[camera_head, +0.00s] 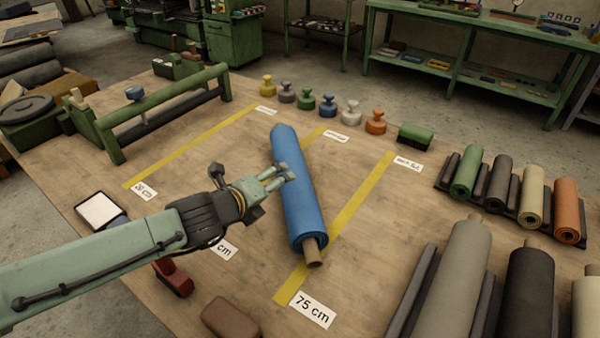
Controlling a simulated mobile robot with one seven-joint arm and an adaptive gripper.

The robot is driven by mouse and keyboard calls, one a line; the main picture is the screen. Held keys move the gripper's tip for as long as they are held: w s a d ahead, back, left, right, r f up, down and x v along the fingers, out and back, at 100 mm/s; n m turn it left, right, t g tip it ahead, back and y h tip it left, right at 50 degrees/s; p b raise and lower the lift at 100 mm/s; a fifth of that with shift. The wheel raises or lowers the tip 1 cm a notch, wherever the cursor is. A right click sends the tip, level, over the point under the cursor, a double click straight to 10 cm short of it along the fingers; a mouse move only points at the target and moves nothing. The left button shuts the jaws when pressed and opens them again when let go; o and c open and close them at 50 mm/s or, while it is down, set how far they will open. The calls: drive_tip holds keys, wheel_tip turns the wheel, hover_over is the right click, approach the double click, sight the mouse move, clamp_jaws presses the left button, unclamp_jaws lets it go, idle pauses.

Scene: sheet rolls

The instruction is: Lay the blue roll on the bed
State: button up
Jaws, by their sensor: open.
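The blue roll (303,205) lies on the wooden table, slanting across the yellow lines, with its brown core (313,251) sticking out at the near end. My gripper (282,176) comes from the left and overlaps the middle of the roll in this view. It is open. I cannot tell whether its fingers touch the roll or are above it. No part of the table is labelled as the bed; yellow lines with number cards (311,308) mark the wooden top (225,155).
A green frame (165,105) stands at the left back. Several coloured knobbed weights (328,105) line the back edge. Short rolls (466,172) sit in a rack at right, with larger grey (455,280) and black (527,290) rolls at front right. A red block (172,278) lies near the arm.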

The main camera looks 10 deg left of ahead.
drive_tip(key=x, duration=1)
drive_tip(key=shift+w+d, duration=0.15)
drive_tip(key=shift+d, duration=0.1)
drive_tip(key=shift+c, duration=0.3)
drive_tip(key=c, duration=1.6)
drive_tip(key=shift+w+r, duration=0.1)
drive_tip(key=shift+r, duration=0.2)
drive_tip(key=shift+c, duration=0.2)
drive_tip(key=shift+r, duration=0.1)
